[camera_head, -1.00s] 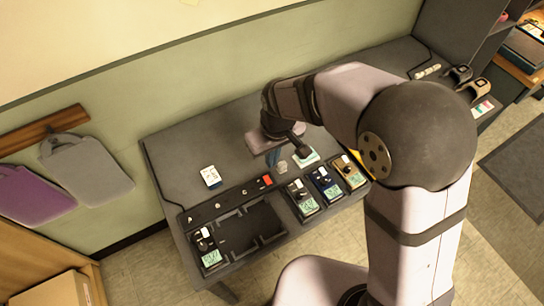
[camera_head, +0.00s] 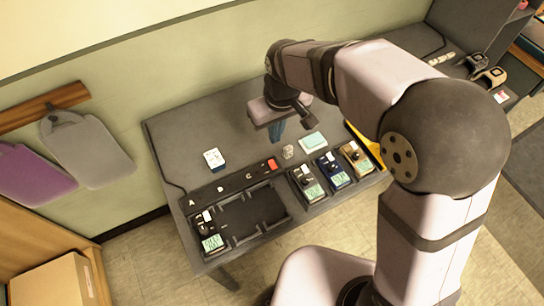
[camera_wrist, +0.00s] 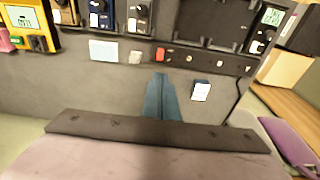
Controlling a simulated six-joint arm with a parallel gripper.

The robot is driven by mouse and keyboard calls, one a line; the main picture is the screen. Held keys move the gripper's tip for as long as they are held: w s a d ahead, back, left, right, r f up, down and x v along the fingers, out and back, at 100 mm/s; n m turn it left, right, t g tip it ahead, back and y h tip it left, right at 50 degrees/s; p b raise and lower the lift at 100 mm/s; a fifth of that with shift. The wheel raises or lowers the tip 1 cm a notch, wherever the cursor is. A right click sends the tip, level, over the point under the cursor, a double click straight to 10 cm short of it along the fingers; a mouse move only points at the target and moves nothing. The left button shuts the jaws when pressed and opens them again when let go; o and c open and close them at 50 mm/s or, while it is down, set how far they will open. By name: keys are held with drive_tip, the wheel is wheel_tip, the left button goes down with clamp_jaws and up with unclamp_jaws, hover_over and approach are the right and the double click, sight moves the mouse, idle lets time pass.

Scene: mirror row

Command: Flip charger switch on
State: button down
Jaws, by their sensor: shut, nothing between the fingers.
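A small red switch (camera_head: 272,164) sits at the right end of the dark charger strip (camera_head: 225,187), past the letters A, B and C. It also shows in the wrist view (camera_wrist: 160,54), just beyond my fingertips. Which way it is set is too small to tell. My gripper (camera_head: 276,139) has blue fingers and hangs over the desk, on the wall side of the switch. In the wrist view, the fingers (camera_wrist: 160,80) are together, empty, and point toward the switch. They look apart from it.
Several handheld meters stand in the charger bays; one meter (camera_head: 209,236) is at the left, beside an empty bay area (camera_head: 252,212).

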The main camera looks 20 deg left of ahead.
sight(270, 161)
drive_tip(key=shift+a+r, duration=0.1)
idle(0.4)
drive_tip(key=f+p, duration=0.1)
drive_tip(key=f, duration=0.3)
drive_tip(key=w+a+f+p, duration=0.1)
drive_tip(key=f, duration=0.4)
drive_tip(key=f+p, duration=0.1)
drive_tip(key=f, duration=0.3)
drive_tip(key=shift+w+a+f+p, duration=0.15)
drive_tip(key=shift+w+f+p, duration=0.05)
drive_tip(key=shift+p, duration=0.1)
drive_tip(key=shift+f, duration=0.3)
